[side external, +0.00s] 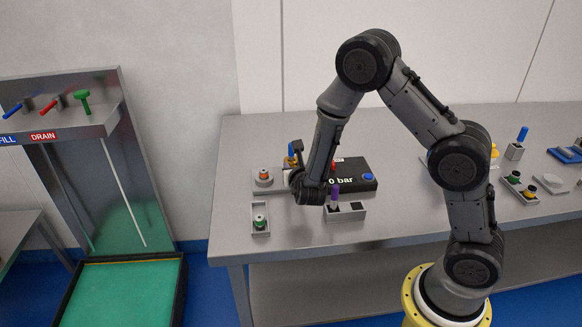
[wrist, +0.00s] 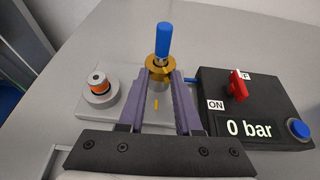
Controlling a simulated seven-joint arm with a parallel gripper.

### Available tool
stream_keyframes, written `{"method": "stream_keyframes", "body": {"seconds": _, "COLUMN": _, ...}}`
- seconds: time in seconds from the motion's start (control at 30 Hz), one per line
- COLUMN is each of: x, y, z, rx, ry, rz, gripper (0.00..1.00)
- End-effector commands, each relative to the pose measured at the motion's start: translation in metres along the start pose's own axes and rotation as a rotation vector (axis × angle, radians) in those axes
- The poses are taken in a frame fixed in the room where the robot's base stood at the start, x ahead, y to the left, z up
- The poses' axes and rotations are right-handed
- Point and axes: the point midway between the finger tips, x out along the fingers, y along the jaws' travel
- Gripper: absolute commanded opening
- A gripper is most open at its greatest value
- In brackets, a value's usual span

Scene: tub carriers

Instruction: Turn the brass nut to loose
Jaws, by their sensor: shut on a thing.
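The brass nut (wrist: 156,63) sits around an upright fitting on a grey plate (wrist: 128,116) in the wrist view. A blue handle (wrist: 162,40) stands up from the fitting above it. My gripper (wrist: 161,74) is shut on the nut, one finger on each side. A yellow mark shows on the nut's near right side, and an orange mark (wrist: 156,104) lies on the plate nearer the camera. In the side view my wrist covers most of the nut; the blue handle (side external: 291,149) shows just behind it.
Left of the nut is a grey round fitting with an orange ring (wrist: 99,86). At right, a black box (wrist: 256,108) reads 0 bar and has a red switch (wrist: 238,87) and a blue button (wrist: 299,128). Small trays (side external: 260,229) stand toward the bench's front edge.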

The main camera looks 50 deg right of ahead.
Motion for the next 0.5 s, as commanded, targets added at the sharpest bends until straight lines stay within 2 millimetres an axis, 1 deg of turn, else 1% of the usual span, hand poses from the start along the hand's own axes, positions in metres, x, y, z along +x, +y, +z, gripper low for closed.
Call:
{"method": "stream_keyframes", "body": {"seconds": 0.03, "x": 0.0024, "y": -0.0044, "z": 0.0005, "rx": -0.006, "ry": 0.001, "rz": 0.016, "gripper": 0.0}}
{"method": "stream_keyframes", "body": {"seconds": 0.17, "x": 0.0027, "y": -0.0067, "z": 0.0002, "rx": -0.029, "ry": 0.001, "rz": 0.07, "gripper": 0.0}}
{"method": "stream_keyframes", "body": {"seconds": 0.5, "x": 0.0036, "y": -0.0078, "z": 0.0009, "rx": -0.055, "ry": -0.001, "rz": 0.139, "gripper": 0.0}}
